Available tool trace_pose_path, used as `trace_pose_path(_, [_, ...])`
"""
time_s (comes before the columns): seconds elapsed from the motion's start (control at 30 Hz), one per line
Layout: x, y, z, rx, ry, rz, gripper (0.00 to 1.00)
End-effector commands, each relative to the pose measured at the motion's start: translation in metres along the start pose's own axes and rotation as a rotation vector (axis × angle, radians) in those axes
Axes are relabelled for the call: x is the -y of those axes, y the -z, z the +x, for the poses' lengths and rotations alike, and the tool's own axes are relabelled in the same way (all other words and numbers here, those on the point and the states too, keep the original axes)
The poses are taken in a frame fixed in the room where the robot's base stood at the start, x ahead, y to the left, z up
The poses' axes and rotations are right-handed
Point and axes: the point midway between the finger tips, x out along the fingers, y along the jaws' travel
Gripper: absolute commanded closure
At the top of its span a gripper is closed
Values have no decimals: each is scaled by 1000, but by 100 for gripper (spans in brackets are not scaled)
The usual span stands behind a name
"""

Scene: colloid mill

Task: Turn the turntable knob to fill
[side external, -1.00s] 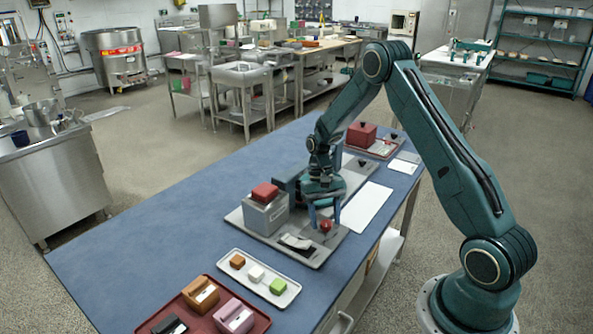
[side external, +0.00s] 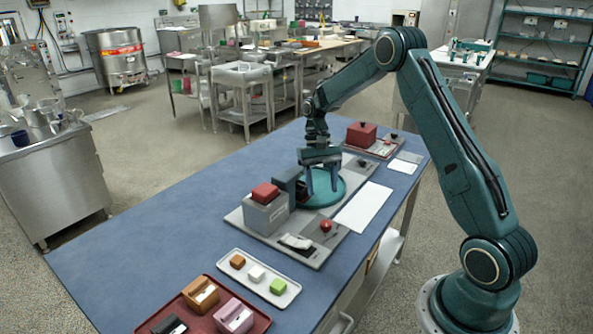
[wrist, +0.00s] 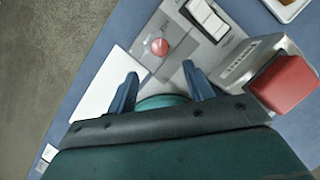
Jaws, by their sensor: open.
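The round red knob (side external: 325,226) sits on a grey base plate (side external: 302,257) in the side view. In the wrist view the red knob (wrist: 160,47) sits on a darker grey patch, beyond my fingertips. Its pointing direction is too small to tell. The teal turntable disc (side external: 330,197) lies behind the knob and is partly hidden by my fingers. My gripper (side external: 322,189) is open and empty above the disc, apart from the knob. In the wrist view my gripper (wrist: 160,75) has its two blue fingers spread, with the disc (wrist: 163,101) partly visible between them.
A grey box with a red top (side external: 265,192) stands left of the disc. A white sheet (side external: 363,207) lies to the right. A white tray (side external: 236,283) with small blocks and a red tray (side external: 262,324) are nearer. The blue tabletop (side external: 150,228) is clear at left.

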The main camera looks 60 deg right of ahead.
Motion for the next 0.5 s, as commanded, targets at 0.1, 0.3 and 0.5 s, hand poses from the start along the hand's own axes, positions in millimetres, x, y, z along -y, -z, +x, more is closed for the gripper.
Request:
trace_pose_path(0.1, [-1,0,-19,-3,0,0,48])
trace_pose_path(0.3, [0,0,-38,-1,1,0,48])
trace_pose_path(0.5, [0,0,-45,0,0,0,48])
